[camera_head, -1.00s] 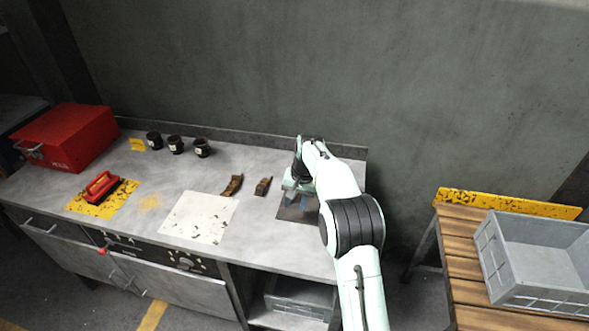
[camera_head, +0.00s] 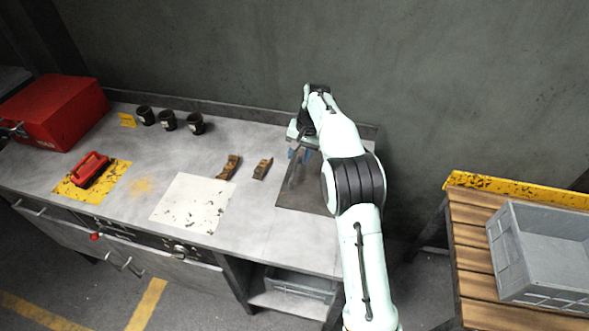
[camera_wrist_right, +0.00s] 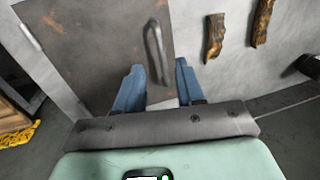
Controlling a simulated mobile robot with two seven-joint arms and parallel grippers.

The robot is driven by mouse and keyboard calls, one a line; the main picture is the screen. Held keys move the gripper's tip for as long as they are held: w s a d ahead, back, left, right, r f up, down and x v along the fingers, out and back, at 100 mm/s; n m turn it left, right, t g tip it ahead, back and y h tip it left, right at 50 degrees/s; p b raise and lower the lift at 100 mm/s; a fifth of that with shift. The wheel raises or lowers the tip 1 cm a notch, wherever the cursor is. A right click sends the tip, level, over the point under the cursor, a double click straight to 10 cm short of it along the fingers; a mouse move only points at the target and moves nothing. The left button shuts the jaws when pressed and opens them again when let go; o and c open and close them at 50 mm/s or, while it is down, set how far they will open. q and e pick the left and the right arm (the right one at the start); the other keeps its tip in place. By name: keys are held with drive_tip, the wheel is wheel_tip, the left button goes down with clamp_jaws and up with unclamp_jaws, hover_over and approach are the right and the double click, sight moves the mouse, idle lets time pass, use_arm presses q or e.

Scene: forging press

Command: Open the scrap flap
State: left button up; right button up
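The scrap flap (camera_head: 302,192) is a dark, rust-flecked plate lying shut in the bench top at its right end. It fills the upper left of the wrist view (camera_wrist_right: 95,50), where a slim bar handle (camera_wrist_right: 151,52) stands near its edge. My right gripper (camera_head: 300,154) is over the back part of the flap, its blue fingers pointing down. In the wrist view its fingers (camera_wrist_right: 158,80) are open and empty, with the handle just beyond them, around the gap between the tips. Contact with the handle does not show. My arm hides the flap's right side. My left gripper is out of view.
Two rusty brown pieces (camera_head: 262,169) lie left of the flap. A slatted table with a grey crate (camera_head: 520,255) stands to the right.

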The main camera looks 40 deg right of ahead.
sight(293, 173)
drive_tip(key=f, duration=0.5)
drive_tip(key=w+f, duration=0.1)
drive_tip(key=f, duration=0.1)
drive_tip(key=shift+w+a+f+b, duration=0.1)
drive_tip(key=shift+a+f+b, duration=0.05)
drive_tip(key=shift+a+b, duration=0.2)
clamp_jaws()
